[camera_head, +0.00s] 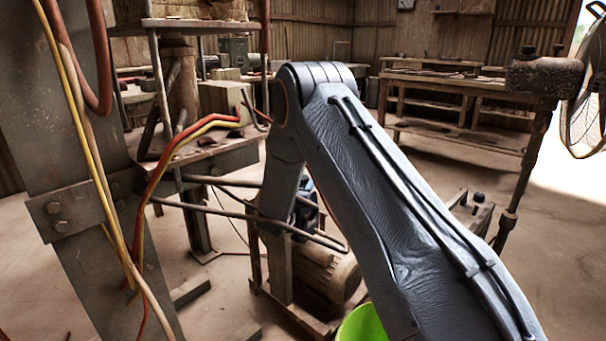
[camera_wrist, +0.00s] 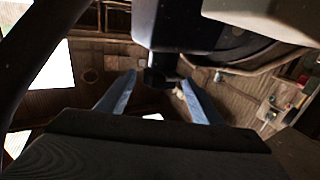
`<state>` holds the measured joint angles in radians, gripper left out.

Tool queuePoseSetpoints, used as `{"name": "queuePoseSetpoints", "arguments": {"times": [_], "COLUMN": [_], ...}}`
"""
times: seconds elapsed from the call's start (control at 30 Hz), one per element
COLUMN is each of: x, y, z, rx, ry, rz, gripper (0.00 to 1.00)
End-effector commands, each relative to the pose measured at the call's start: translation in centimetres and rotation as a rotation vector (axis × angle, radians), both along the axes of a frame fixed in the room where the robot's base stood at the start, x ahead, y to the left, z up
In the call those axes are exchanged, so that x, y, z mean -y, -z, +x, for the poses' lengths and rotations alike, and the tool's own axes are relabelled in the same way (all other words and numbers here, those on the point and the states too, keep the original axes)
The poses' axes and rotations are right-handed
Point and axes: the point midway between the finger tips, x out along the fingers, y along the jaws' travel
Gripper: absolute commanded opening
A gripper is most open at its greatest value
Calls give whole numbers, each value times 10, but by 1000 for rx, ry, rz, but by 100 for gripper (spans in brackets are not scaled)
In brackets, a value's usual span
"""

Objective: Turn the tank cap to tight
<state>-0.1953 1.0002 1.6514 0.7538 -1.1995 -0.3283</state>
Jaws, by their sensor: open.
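My gripper (camera_wrist: 158,78) shows in the wrist view, with two blue-grey fingers apart. A small dark knob-like piece (camera_wrist: 163,68) shows between the fingertips, below a large dark body (camera_wrist: 185,25). It may be the tank cap, but it is too dark to be sure. I cannot tell whether the fingers touch it. In the head view my arm crosses the middle and my gripper is not visible. I cannot make out a tank cap there.
In the head view, a steel post (camera_head: 75,150) with hoses stands at left. A motor (camera_head: 325,272) sits low behind my arm, near a bright green object (camera_head: 362,325). A fan (camera_head: 585,105) is at right. A workbench (camera_head: 455,90) stands behind, with open floor before it.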

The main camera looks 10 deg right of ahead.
Motion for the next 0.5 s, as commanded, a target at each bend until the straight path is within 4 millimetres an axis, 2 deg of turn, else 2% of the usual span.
{"name": "queuePoseSetpoints", "arguments": {"times": [0.2, 0.5], "x": [-9, -10], "y": [-1, 0], "z": [-17, -18], "rx": [0, 0], "ry": [0, 0], "rz": [1, 1], "gripper": [60, 60]}}
